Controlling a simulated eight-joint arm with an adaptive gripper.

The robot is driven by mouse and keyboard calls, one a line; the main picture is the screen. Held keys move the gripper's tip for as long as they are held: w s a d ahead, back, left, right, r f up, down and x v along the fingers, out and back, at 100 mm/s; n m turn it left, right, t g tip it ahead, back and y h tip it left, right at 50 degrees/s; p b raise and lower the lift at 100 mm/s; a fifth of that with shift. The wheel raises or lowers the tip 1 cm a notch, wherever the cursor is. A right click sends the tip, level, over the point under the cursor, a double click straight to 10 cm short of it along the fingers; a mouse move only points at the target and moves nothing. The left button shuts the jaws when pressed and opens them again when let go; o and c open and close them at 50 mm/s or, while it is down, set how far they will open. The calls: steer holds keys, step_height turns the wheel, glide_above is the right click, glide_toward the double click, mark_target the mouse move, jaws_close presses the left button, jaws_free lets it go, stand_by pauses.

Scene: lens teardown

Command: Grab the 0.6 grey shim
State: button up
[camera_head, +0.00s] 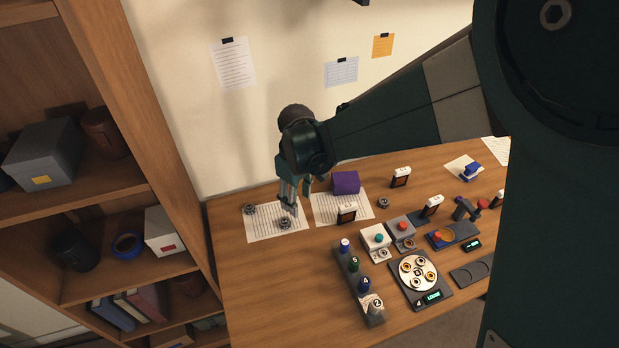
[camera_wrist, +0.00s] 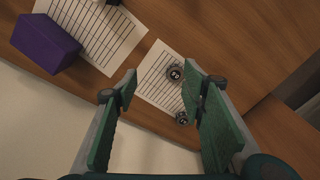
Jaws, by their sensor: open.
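Small dark grey round pieces that look like shims or rings lie on and near the lined sheets; I cannot read 0.6 on any. One round piece (camera_head: 285,224) lies on the left sheet, close to my fingertips, and shows in the wrist view (camera_wrist: 176,73). Another round piece (camera_head: 249,209) lies at that sheet's far left and also shows in the wrist view (camera_wrist: 182,118). A third round piece (camera_head: 383,203) lies on bare wood to the right. My gripper (camera_head: 290,205) is open and empty above the left sheet, its fingers (camera_wrist: 160,84) apart and pointing down.
A purple box (camera_head: 345,182) stands on the second sheet (camera_head: 330,212), right of my gripper. The wall is close behind; the table's front left is clear.

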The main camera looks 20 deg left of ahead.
steer(key=n, duration=0.1)
glide_above(285, 221)
step_height(285, 221, down, 3)
steer(key=shift+r+p, duration=0.1)
steer(key=shift+p, duration=0.25)
steer(key=shift+f, duration=1.3)
steer(key=shift+s+f+b, duration=0.1)
steer(key=shift+f+b, duration=0.55)
steer(key=shift+f, duration=1.95)
steer(key=c, duration=1)
